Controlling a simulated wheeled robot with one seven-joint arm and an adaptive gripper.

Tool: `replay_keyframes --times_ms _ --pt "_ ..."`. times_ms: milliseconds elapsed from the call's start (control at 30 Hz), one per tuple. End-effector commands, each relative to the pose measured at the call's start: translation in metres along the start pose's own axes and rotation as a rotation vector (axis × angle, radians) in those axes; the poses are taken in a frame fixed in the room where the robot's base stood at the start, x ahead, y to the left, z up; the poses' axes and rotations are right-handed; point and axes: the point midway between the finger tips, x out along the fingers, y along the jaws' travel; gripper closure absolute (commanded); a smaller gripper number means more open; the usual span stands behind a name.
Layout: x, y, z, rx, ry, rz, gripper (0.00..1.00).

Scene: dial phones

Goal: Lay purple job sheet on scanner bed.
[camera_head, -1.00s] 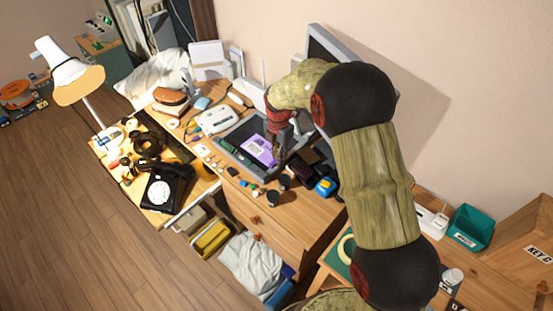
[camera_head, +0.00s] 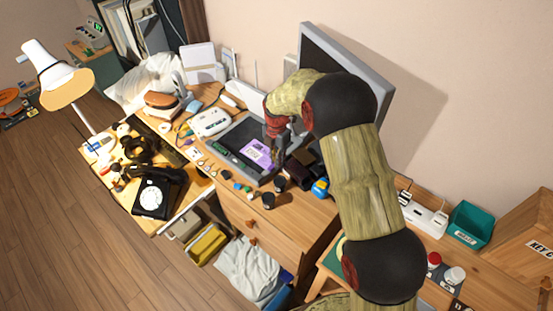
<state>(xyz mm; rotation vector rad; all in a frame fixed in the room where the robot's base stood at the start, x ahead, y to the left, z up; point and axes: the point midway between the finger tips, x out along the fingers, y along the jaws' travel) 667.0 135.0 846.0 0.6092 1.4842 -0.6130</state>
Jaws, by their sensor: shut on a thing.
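The purple job sheet (camera_head: 257,153) is a small flat sheet with pale print, over the right part of a dark, grey-rimmed flat bed on the desk, which looks like the scanner bed (camera_head: 237,134). My gripper (camera_head: 277,158) is low at the sheet's right edge, shut on the purple job sheet. The fingertips are small and partly lost against the dark bed. I cannot tell whether the sheet lies flat on the bed or is held just above it.
A black dial phone (camera_head: 154,193) and lamp (camera_head: 60,75) stand to the left. A white device (camera_head: 210,121) is behind the bed. Dark cups (camera_head: 268,200) and a blue-yellow item (camera_head: 320,188) sit near the front edge. A monitor (camera_head: 345,62) stands behind my arm.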

Motion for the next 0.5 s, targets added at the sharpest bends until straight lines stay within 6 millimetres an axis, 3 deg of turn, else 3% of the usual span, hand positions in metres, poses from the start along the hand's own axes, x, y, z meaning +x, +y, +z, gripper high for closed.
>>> replay_keyframes --times_ms 267,300,500 --pt "0.0004 0.0002 0.0001 0.0 0.0 0.001 1.0" --pt "0.0004 0.0003 0.0001 0.0 0.0 0.001 0.86" --pt "0.0005 0.0002 0.0001 0.0 0.0 0.0 0.75"
